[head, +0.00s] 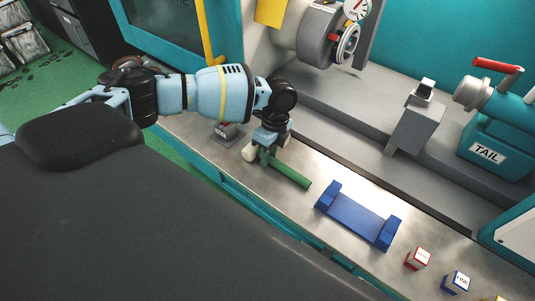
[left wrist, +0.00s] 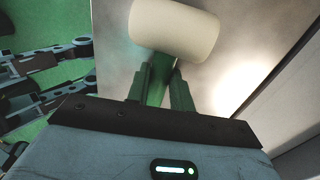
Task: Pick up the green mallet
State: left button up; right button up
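The green mallet has a green handle (head: 290,172) and a cream head (head: 249,152). It is at the metal bench top, left of a blue cradle. My left gripper (head: 267,151) points down over the handle close to the head. In the left wrist view the cream head (left wrist: 174,30) is just beyond the fingertips. The two fingers of the left gripper (left wrist: 162,80) sit close on both sides of the green handle and appear shut on it. Whether the mallet touches the bench is hard to tell. My right gripper is not in view.
The blue cradle (head: 358,216) with two raised ends is on the bench to the right. A red-and-white block (head: 418,259) and a blue-and-white block (head: 457,282) are beyond it. A small grey block (head: 227,134) is behind my gripper. Lathe parts, including the tailstock (head: 495,150), stand behind the bench.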

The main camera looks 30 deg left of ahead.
pick_arm(q)
grip_shut()
jog(key=shift+r, duration=0.1)
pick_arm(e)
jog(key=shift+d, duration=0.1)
